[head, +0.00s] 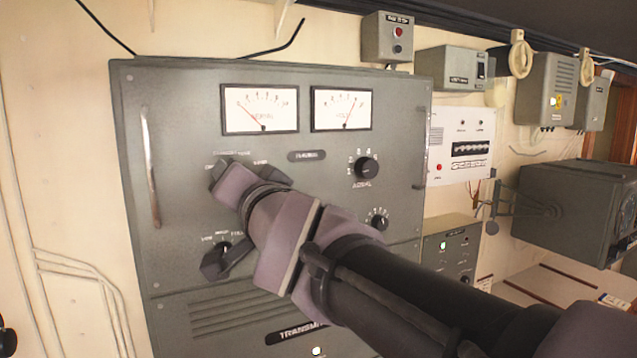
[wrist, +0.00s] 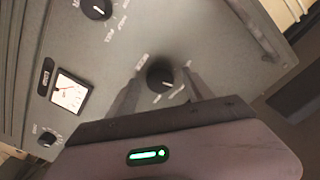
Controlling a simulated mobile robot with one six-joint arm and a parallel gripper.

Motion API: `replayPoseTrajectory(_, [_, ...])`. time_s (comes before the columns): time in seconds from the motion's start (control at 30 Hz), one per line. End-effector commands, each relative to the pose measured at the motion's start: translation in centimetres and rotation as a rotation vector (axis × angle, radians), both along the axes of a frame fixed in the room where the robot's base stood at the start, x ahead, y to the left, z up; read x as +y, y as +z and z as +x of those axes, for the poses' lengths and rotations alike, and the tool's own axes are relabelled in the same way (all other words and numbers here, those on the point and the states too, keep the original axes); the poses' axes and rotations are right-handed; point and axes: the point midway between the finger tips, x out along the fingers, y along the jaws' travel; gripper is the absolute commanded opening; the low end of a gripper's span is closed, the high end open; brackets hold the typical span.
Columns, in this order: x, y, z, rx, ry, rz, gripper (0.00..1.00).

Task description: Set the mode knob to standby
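The mode knob (wrist: 160,73) is a round black knob on a grey transmitter panel (head: 180,110). In the wrist view it sits between the two dark fingers of my gripper (wrist: 161,80). The fingers are apart, with a visible gap on each side of the knob. In the head view my gripper (head: 232,190) covers the knob, and only printed labels, STANDBY and TUNE among them, show above it. The knob's pointer setting cannot be read clearly. Whether the fingertips reach down around the knob's sides is hard to tell.
Two white meters (head: 260,109) (head: 342,108) are above. A power knob (head: 222,248) lies close below my gripper, an aerial knob (head: 367,168) to the right. A metal handle (head: 150,170) stands out at the panel's left. The panel between handle and gripper is clear.

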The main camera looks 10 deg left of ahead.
Motion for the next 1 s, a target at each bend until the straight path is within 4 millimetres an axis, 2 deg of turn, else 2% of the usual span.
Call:
replayPoseTrajectory(0.27, [0.0, 0.0, -0.1, 0.000, 0.000, 0.000, 0.60])
replayPoseTrajectory(0.37, [-0.4, 0.1, -0.7, -0.001, 0.000, 0.001, 0.60])
replayPoseTrajectory(0.47, [-1.6, 0.2, -2.6, -0.003, 0.000, 0.001, 0.60])
replayPoseTrajectory(0.7, [-5.9, 0.7, -9.6, -0.002, 0.000, 0.002, 0.60])
replayPoseTrajectory(0.8, [-7.3, 0.7, -12.0, -0.001, 0.002, 0.002, 0.60])
replayPoseTrajectory(1.0, [-8.9, 0.3, -14.6, -0.002, 0.000, 0.000, 0.60])
